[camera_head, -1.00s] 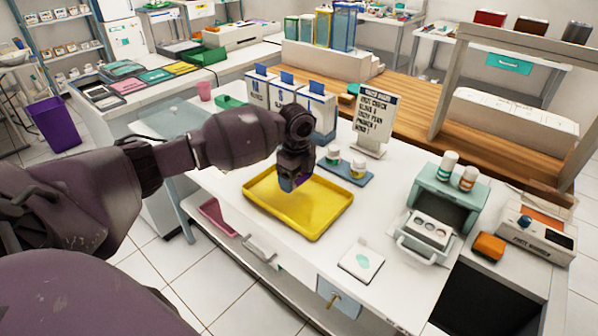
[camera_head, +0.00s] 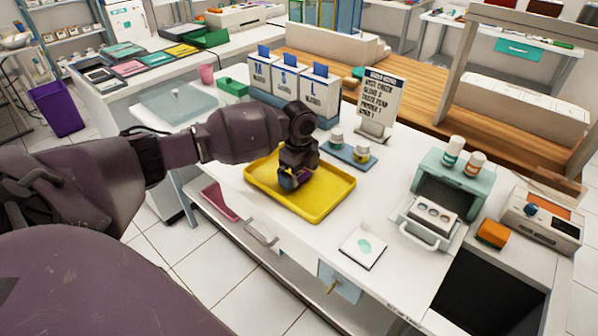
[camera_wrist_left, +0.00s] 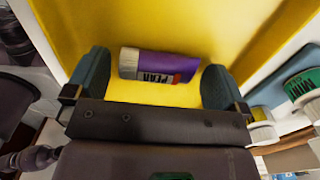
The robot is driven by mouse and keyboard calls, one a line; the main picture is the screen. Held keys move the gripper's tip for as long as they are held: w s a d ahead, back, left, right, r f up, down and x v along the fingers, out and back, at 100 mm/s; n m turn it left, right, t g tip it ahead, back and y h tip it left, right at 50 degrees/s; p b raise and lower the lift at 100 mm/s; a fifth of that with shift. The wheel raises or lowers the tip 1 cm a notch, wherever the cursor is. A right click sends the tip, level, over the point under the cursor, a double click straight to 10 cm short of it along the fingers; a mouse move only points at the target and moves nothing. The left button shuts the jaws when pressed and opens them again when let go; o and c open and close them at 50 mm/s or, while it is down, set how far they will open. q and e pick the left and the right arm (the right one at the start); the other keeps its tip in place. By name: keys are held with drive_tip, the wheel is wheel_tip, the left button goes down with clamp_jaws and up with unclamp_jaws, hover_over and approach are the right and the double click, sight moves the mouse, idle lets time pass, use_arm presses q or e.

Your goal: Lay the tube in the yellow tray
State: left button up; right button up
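The purple tube with a white-grey end (camera_wrist_left: 160,66) lies between the two fingers of my left gripper (camera_wrist_left: 156,72) in the left wrist view, with yellow tray surface behind it. A thin gap shows at the tube's left end, so the fingers look open around it. In the head view my left gripper (camera_head: 294,182) is low over the yellow tray (camera_head: 325,198), near its middle, and mostly hides the tube. I cannot tell whether the tube touches the tray floor. My right gripper is not in view.
A blue mat (camera_head: 348,154) with small jars and a sign (camera_head: 380,100) stand behind the tray. Glove boxes (camera_head: 290,85) are at the back. A white pad (camera_head: 362,249) lies to the front right, and a teal device (camera_head: 440,195) stands further right.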

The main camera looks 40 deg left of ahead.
use_arm(q)
wheel_tip(320, 180, up, 10)
drive_tip(key=shift+f+p, duration=0.2)
drive_tip(key=shift+p, duration=0.7)
drive_tip(key=shift+r, duration=0.6)
